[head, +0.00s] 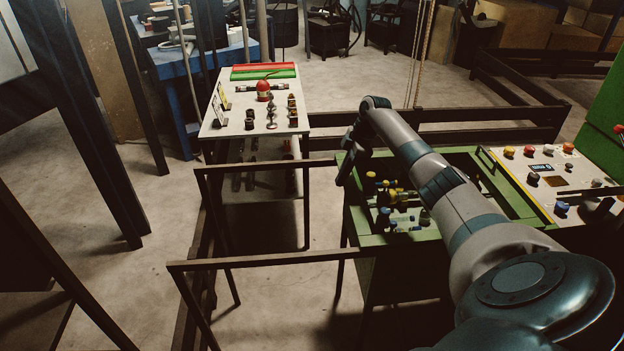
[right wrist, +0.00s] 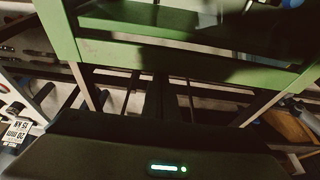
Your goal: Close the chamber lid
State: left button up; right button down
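A green-framed chamber (head: 385,240) stands right of centre in the head view. Its top is open, and several small fittings with yellow, blue and dark parts show inside. My right arm crosses over it and hides much of its middle. My right gripper (head: 347,165) hangs by the chamber's far left corner, seen edge-on; its finger opening cannot be made out. In the right wrist view, a green frame edge (right wrist: 190,55) runs across the top, and no fingers show. I cannot clearly identify the lid. My left gripper is not in view.
A control panel (head: 548,178) with coloured knobs stands right of the chamber, beside a tall green panel (head: 605,115). A white table (head: 235,122) with small parts stands at the back left. Dark railings (head: 265,262) run left of the chamber. Open floor lies farther left.

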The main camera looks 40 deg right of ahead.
aim_at(356, 182)
jog(key=s+d, duration=0.1)
jog(key=d, duration=0.1)
jog(key=s+d, duration=0.1)
jog(key=d, duration=0.1)
jog(key=shift+s+d+f+b, duration=0.1)
jog(key=shift+s+b, duration=0.25)
jog(key=shift+s+d, duration=0.15)
jog(key=shift+d, duration=0.05)
jog(key=shift+d, duration=0.1)
